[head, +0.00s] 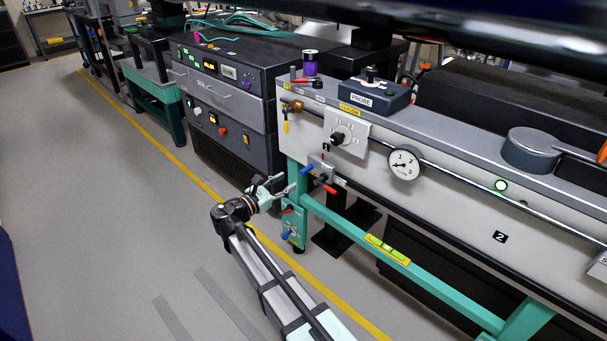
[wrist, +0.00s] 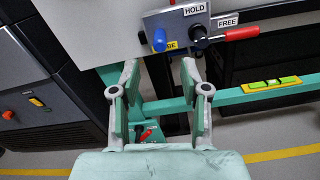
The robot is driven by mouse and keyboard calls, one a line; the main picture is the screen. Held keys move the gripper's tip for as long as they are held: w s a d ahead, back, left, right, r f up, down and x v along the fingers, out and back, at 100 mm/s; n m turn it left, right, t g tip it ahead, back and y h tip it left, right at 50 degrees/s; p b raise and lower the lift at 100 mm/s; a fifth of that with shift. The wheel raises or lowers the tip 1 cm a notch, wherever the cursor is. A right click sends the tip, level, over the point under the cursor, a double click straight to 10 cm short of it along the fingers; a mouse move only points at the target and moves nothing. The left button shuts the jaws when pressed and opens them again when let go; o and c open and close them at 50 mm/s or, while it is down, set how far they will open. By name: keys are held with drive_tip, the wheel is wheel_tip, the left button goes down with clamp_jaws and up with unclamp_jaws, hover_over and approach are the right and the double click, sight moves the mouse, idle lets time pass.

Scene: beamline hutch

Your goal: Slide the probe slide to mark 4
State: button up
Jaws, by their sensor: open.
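The probe slide (wrist: 178,28) is a grey block on the front of the bench; in the head view it sits low at the bench's left end (head: 321,163). It carries a blue knob (wrist: 159,40) and a red-handled lever (wrist: 240,33). The lever points right, beside the FREE label; the HOLD label is above its pivot. A yellow label is partly hidden behind the knob. My gripper (wrist: 160,75) is open and empty, with the knob beyond the gap between its fingertips, apart from them. In the head view my gripper (head: 287,191) is left of and below the slide. I cannot make out mark 4.
A pressure gauge (head: 404,164) and a rotary switch plate (head: 342,135) are on the bench front above. A green beam with a yellow level (head: 387,249) runs below. A dark cabinet (head: 222,100) stands left. The floor in front is open.

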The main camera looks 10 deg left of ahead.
sight(301, 173)
drive_tip(key=b+x, duration=0.1)
drive_tip(key=x, duration=0.8)
clamp_jaws()
